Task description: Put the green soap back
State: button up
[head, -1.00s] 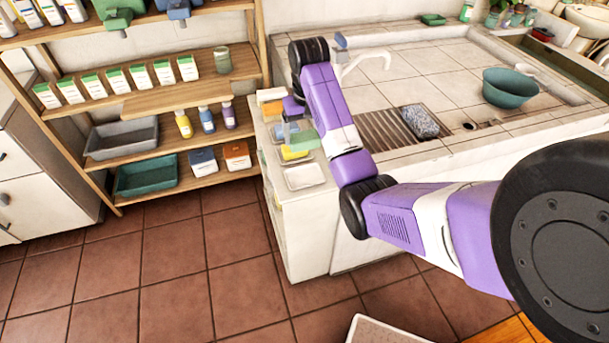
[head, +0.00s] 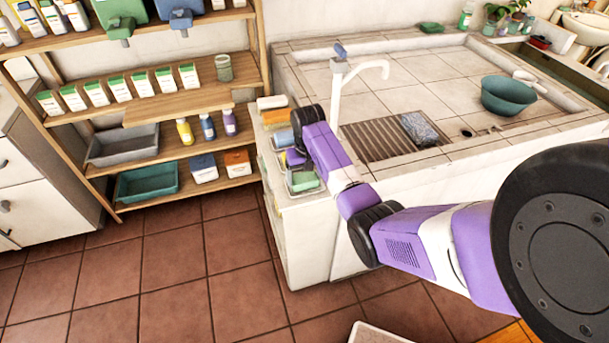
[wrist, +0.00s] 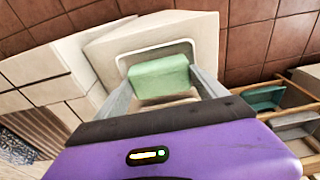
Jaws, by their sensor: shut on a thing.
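The pale green soap (wrist: 160,76) is held between the two grey fingers of my gripper (wrist: 161,84) in the wrist view. A white soap dish (wrist: 183,45) lies around and beneath it, its rim showing on the far side and at the sides. The soap also shows in the head view (head: 305,181), over the front dish on the white ledge left of the basin. I cannot tell whether it touches the dish bottom. My arm partly hides the gripper in the head view.
Behind the front dish are a blue soap (head: 283,139), an orange soap (head: 275,116) and other dishes. The faucet (head: 340,85) rises close to the arm. Wooden shelves (head: 185,106) with bottles and trays stand left. A teal bowl (head: 507,96) sits on the basin.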

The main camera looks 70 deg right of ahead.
jog(key=shift+f, duration=0.1)
jog(key=o, duration=1.9)
jog(key=shift+o, duration=0.2)
